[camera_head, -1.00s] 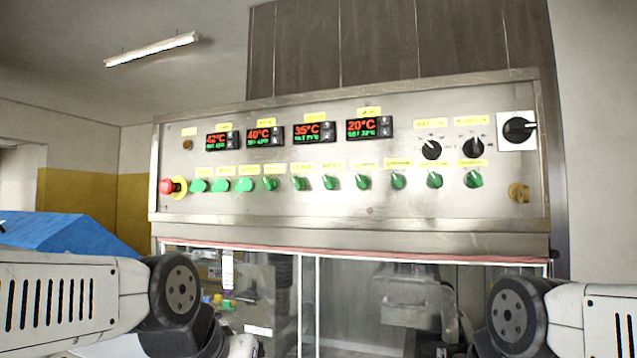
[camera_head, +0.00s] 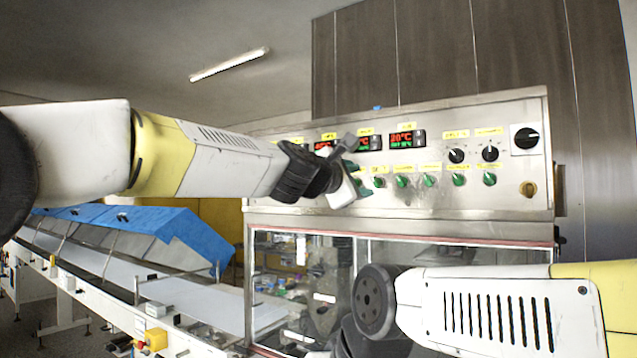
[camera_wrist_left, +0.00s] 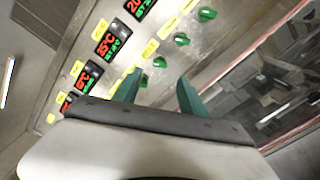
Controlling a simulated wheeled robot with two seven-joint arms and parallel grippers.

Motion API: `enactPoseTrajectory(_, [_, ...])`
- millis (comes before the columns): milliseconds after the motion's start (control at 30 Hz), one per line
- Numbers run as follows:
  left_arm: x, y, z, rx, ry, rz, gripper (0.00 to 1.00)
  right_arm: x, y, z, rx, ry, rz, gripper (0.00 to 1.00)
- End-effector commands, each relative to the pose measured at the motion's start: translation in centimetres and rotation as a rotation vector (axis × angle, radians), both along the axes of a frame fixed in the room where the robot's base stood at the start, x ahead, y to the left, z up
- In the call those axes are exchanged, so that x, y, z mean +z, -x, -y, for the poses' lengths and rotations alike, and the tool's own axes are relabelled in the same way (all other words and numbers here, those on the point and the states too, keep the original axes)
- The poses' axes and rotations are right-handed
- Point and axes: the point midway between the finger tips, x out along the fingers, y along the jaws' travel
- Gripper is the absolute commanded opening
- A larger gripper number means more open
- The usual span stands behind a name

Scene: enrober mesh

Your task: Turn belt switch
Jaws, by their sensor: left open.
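The steel control panel (camera_head: 520,195) carries a row of green rotary switches under yellow labels; which one is the belt switch is too small to read. A green switch (camera_head: 429,180) shows in the row right of my left gripper (camera_head: 355,170), which is in front of the panel and hides the row's left part. In the left wrist view my left gripper (camera_wrist_left: 158,92) has its two green fingers apart and empty, pointing at the panel. A green switch (camera_wrist_left: 160,62) lies just beyond the gap between them. My right arm shows at lower right; its gripper is out of view.
Red digital displays (camera_head: 401,140) and black knobs (camera_head: 456,156) sit above the switches. A glazed cabinet (camera_head: 300,265) is below the panel. A conveyor (camera_head: 190,295) with a blue cover (camera_head: 150,225) runs at the left.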

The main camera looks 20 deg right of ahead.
Motion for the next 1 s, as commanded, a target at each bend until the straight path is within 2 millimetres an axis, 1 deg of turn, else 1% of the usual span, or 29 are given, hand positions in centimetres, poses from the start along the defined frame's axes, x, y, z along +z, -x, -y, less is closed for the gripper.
enactPoseTrajectory(267, [0.0, -1.5, 2.3, -0.004, 0.01, -0.007, 0.49, 0.0, 0.0, 0.0, 0.0, 0.0, 0.0, 0.34])
enactPoseTrajectory(433, [0.0, -3.3, 4.5, -0.003, 0.009, -0.006, 0.49, 0.0, 0.0, 0.0, 0.0, 0.0, 0.0, 0.34])
enactPoseTrajectory(600, [0.0, -4.6, 5.7, -0.001, 0.009, -0.007, 0.49, 0.0, 0.0, 0.0, 0.0, 0.0, 0.0, 0.34])
enactPoseTrajectory(733, [0.1, -5.0, 6.0, 0.0, 0.009, -0.005, 0.49, 0.0, 0.0, 0.0, 0.0, 0.0, 0.0, 0.34])
enactPoseTrajectory(967, [0.1, -5.1, 6.0, 0.0, 0.008, -0.005, 0.49, 0.0, 0.0, 0.0, 0.0, 0.0, 0.0, 0.34])
enactPoseTrajectory(1000, [0.1, -5.0, 6.0, 0.0, 0.008, -0.005, 0.43, 0.0, 0.0, 0.0, 0.0, 0.0, 0.0, 0.34])
